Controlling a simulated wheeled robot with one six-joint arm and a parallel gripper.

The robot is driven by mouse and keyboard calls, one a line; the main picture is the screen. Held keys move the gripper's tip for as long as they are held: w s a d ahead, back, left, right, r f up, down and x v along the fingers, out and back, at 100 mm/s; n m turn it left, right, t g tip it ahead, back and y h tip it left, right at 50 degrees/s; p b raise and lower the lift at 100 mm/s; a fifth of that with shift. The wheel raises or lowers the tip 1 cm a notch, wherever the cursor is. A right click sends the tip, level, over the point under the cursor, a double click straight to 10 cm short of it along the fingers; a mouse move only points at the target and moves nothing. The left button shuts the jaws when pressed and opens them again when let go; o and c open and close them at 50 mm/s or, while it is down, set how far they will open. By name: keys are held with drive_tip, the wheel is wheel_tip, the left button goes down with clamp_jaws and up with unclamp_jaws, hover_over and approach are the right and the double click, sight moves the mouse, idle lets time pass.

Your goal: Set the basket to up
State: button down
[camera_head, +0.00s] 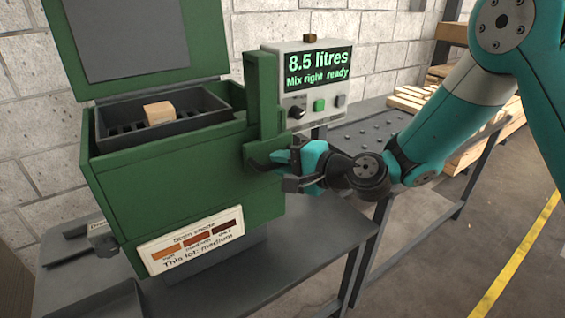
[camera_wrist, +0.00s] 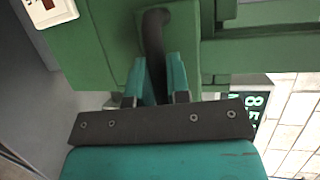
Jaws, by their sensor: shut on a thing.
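The dark basket (camera_head: 165,121) sits in the open top of the green machine (camera_head: 180,170), its rim near the level of the machine's rim. A pale wooden-looking block (camera_head: 159,112) lies in it. How deep the basket goes is hidden by the front wall. My gripper (camera_head: 292,161) is at the machine's right side, below the green upright. In the wrist view my gripper's teal fingers (camera_wrist: 158,72) are shut on a dark lever (camera_wrist: 155,28), one finger on each side. The lever's grasped part is partly hidden by the fingers.
The machine's green lid (camera_head: 140,35) stands open at the back. A grey control box (camera_head: 306,80) reads "8.5 litres, Mix right ready". A label (camera_head: 195,242) reads "This lot: medium". A grey table (camera_head: 300,245) is below, and stacked planks (camera_head: 480,140) stand at the right.

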drive_tip(key=c, duration=1.1)
unclamp_jaws()
drive_tip(key=shift+r, duration=0.4)
drive_tip(key=shift+f, duration=0.1)
drive_tip(key=shift+d, duration=0.1)
drive_tip(key=b+v, duration=0.5)
drive_tip(key=v, duration=1.2)
drive_tip(key=shift+s, duration=0.15)
